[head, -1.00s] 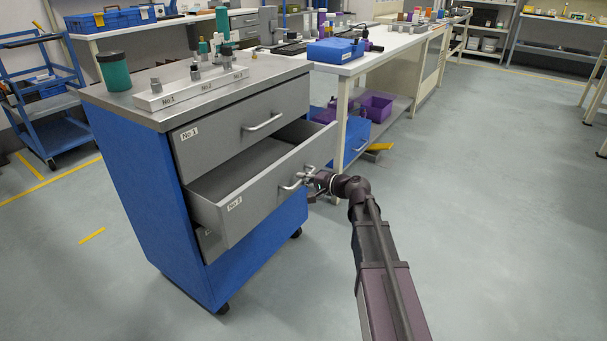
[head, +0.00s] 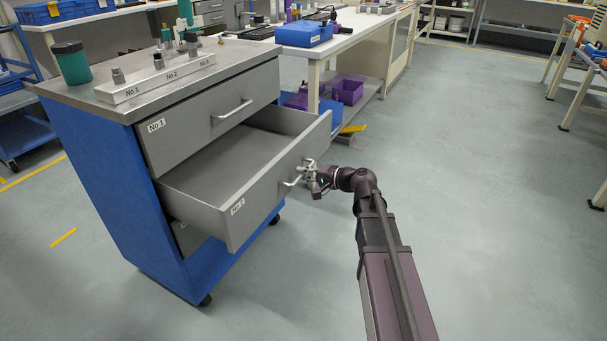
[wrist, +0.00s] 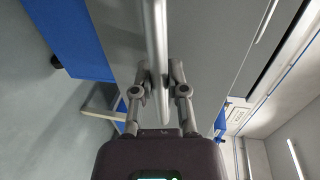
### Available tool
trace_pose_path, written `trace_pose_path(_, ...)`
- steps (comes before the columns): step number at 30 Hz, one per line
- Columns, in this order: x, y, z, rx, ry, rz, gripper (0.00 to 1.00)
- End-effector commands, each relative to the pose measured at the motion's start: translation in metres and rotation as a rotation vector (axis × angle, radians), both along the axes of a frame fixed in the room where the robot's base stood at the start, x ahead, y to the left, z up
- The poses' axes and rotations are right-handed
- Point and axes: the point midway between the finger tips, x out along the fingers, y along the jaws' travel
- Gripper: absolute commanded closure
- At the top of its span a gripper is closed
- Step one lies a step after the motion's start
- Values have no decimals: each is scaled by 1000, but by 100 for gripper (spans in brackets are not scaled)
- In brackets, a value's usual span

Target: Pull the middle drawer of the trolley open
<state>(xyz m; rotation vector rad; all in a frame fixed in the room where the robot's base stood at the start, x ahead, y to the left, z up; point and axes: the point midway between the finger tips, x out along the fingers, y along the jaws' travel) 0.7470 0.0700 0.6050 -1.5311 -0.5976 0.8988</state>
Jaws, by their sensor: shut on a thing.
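The trolley (head: 110,185) is blue with a grey top and grey drawers. Its middle drawer (head: 265,190) stands far out and its inside looks empty. The top drawer (head: 210,118), labelled No.1, is closed. The bottom drawer is mostly hidden under the middle one. My gripper (head: 304,178) is at the middle drawer's front, shut on its bar handle (wrist: 157,50). In the wrist view the two fingers (wrist: 158,88) close on the handle from both sides, and the grey drawer front lies behind it.
A workbench (head: 350,48) with purple bins (head: 347,90) below is behind. The floor (head: 480,200) on the right is clear.

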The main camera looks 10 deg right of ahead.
Motion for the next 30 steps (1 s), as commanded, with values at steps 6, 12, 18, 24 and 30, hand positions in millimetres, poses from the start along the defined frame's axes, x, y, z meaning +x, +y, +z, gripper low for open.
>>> trace_pose_path(6,2,0,0,1,0,-4,67)
trace_pose_path(12,1,1,0,1,-1,-1,46)
trace_pose_path(18,0,1,0,0,0,1,46)
trace_pose_path(24,1,-3,3,-29,-9,3,46)
trace_pose_path(30,6,-20,10,-143,-47,8,46)
